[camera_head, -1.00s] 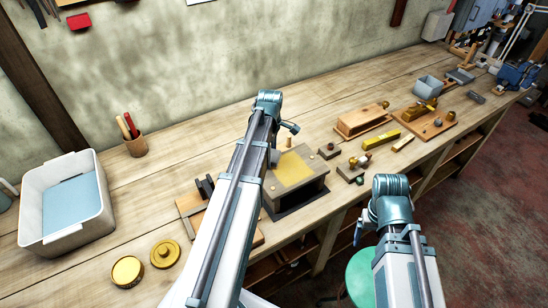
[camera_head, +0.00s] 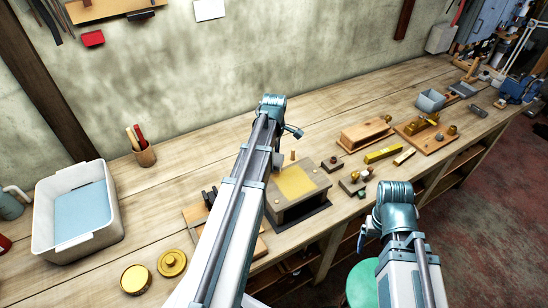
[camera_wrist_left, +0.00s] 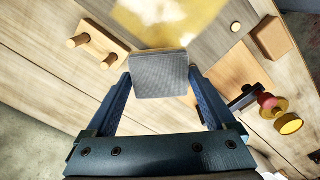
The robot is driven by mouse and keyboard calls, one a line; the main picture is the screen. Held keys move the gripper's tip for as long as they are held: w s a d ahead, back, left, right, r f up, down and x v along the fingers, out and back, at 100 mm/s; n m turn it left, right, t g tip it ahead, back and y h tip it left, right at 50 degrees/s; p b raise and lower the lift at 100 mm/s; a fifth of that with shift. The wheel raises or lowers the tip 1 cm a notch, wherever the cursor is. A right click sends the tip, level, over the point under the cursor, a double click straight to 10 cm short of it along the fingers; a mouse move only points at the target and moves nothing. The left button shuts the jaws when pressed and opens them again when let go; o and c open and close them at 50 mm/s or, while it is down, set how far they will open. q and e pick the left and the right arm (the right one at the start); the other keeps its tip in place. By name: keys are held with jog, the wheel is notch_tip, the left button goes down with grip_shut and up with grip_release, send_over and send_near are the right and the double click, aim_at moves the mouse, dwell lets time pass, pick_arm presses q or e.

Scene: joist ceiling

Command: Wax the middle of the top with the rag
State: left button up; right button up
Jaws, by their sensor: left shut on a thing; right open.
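The top (camera_head: 318,178) is the upper face of a squat box on the bench, with a yellow wax patch (camera_head: 296,182) in its middle. In the left wrist view the patch (camera_wrist_left: 175,22) lies beyond the rag (camera_wrist_left: 160,76), a flat grey square pad. My left gripper (camera_wrist_left: 160,88) is shut on the rag, at the near edge of the patch. I cannot tell whether the rag touches the top. In the head view my left arm hides most of that gripper. My right gripper (camera_head: 362,240) is open, in front of the bench, right of the box.
An open yellow tin (camera_head: 135,279) and its lid (camera_head: 172,262) lie at front left, near a white tub (camera_head: 112,225) and a tool cup (camera_head: 145,156). Small blocks (camera_head: 352,184) and a wooden plane (camera_head: 367,136) stand right of the box. A green stool (camera_head: 362,284) is below.

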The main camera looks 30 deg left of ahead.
pick_arm(q)
jog(key=shift+r+p, duration=0.3)
jog(key=shift+r, duration=0.4)
notch_tip(320, 180, up, 3)
jog(key=p, duration=0.3)
dwell(0.3)
